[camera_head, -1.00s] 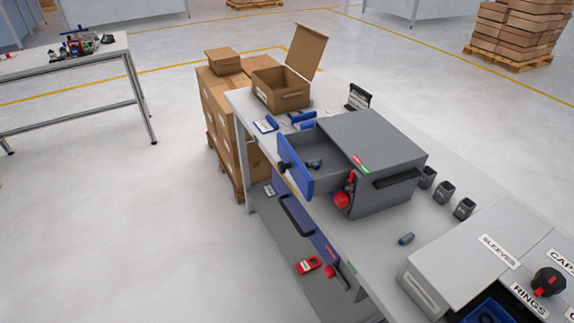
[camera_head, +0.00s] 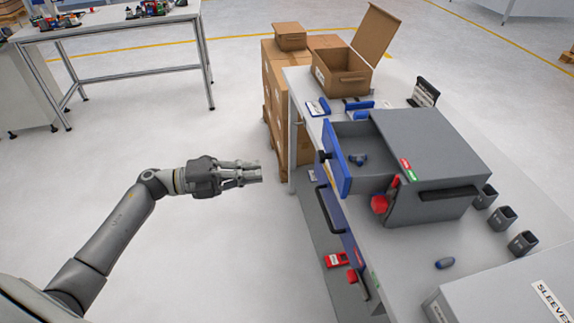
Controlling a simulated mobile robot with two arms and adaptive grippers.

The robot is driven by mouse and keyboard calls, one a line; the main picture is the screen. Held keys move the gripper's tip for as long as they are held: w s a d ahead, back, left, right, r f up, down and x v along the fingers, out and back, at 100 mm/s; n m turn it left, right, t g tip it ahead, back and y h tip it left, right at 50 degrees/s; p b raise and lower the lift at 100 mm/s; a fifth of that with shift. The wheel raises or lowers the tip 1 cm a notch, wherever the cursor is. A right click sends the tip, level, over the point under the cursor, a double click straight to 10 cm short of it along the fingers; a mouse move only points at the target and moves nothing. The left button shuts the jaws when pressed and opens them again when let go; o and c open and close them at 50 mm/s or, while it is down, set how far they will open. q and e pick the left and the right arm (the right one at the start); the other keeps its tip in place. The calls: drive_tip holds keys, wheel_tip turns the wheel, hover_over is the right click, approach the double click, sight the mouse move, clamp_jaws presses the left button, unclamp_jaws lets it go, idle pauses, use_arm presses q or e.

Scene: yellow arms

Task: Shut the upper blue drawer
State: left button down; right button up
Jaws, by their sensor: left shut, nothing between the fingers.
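The upper blue drawer (camera_head: 336,160) is pulled out to the left of the grey cabinet (camera_head: 431,150) on the workbench. A small blue and dark part (camera_head: 357,159) lies inside it. My left gripper (camera_head: 258,173) is shut and empty. It is in front of the drawer's blue face, with a clear gap between them in the picture. A lower blue drawer (camera_head: 340,225) with a dark handle shows under the bench top. My right gripper is out of view.
An open cardboard box (camera_head: 343,75) and blue items (camera_head: 359,108) stand at the bench's far end. Dark cups (camera_head: 503,218) line the right side.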

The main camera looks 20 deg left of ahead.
use_arm(q)
drive_tip(key=p, duration=0.4)
approach(355, 168)
drive_tip(key=a+r, duration=0.1)
drive_tip(key=r, duration=0.2)
drive_tip(key=shift+s+a, duration=0.15)
drive_tip(key=shift+a, duration=0.2)
drive_tip(key=shift+f, duration=0.1)
drive_tip(key=shift+d, duration=0.15)
drive_tip(key=b+x, duration=0.1)
drive_tip(key=x, duration=1)
drive_tip(key=shift+d+f, duration=0.1)
drive_tip(key=shift+d, duration=0.2)
drive_tip(key=shift+a, duration=0.1)
